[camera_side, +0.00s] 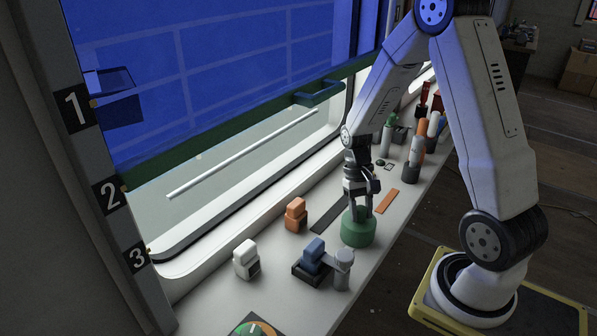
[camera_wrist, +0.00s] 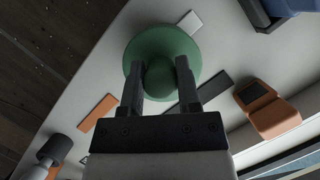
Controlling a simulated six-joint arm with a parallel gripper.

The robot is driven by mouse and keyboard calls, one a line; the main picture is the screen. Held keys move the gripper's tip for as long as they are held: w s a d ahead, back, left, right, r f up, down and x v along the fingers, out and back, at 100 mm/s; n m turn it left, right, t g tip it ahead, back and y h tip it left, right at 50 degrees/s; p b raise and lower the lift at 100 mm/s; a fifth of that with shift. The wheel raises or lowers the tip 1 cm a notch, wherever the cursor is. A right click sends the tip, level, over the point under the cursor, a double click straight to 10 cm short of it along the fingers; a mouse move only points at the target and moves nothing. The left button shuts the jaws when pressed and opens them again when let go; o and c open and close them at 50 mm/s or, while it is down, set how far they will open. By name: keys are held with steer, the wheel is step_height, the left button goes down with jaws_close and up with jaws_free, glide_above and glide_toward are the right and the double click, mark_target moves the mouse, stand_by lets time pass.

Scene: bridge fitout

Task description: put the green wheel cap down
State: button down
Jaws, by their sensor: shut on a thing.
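The green wheel cap (camera_side: 358,228) is a round green piece with a knob on top, at the middle of the white ledge in the side view. It also shows in the wrist view (camera_wrist: 180,45). My gripper (camera_side: 360,208) is above it, pointing down, with its fingers on either side of the knob. In the wrist view, my gripper (camera_wrist: 160,75) is shut on the knob. The cap looks upright and at or very near the ledge surface; whether it touches cannot be told.
A blue block on a dark base (camera_side: 313,255) with a grey post (camera_side: 343,268) stands in front. An orange block (camera_side: 296,214) and a white block (camera_side: 246,259) stand to the left. A dark strip (camera_side: 330,213) and an orange strip (camera_side: 387,201) lie beside the cap. Several bottles stand farther back.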

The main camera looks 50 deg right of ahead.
steer(key=shift+c, duration=1.2)
jaws_free()
steer(key=v, duration=0.7)
steer(key=shift+r, duration=0.35)
